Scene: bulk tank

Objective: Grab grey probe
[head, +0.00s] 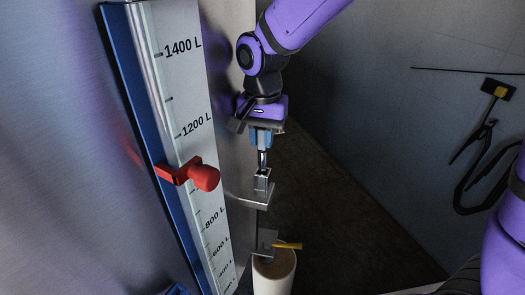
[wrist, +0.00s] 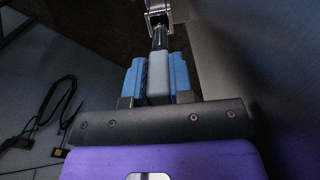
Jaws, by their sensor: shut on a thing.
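The grey probe shows in the wrist view (wrist: 158,75) as a grey block-shaped handle with a dark, metallic shaft beyond it. In the head view its shaft (head: 262,158) points down toward a metal bracket. My gripper (head: 261,138) points down beside the tank gauge. Its blue fingers, also in the wrist view (wrist: 157,80), are shut on the grey handle from both sides. In the head view the fingers hide most of the handle. I cannot tell whether the shaft sits in the bracket or just above it.
The metal bracket (head: 257,198) juts out from the tank wall. Below stand a yellow lever (head: 288,246) and a pale cylinder (head: 274,278). A litre scale (head: 185,95) with a red slider (head: 190,174) is at left. A black cable (head: 470,180) hangs on the right wall.

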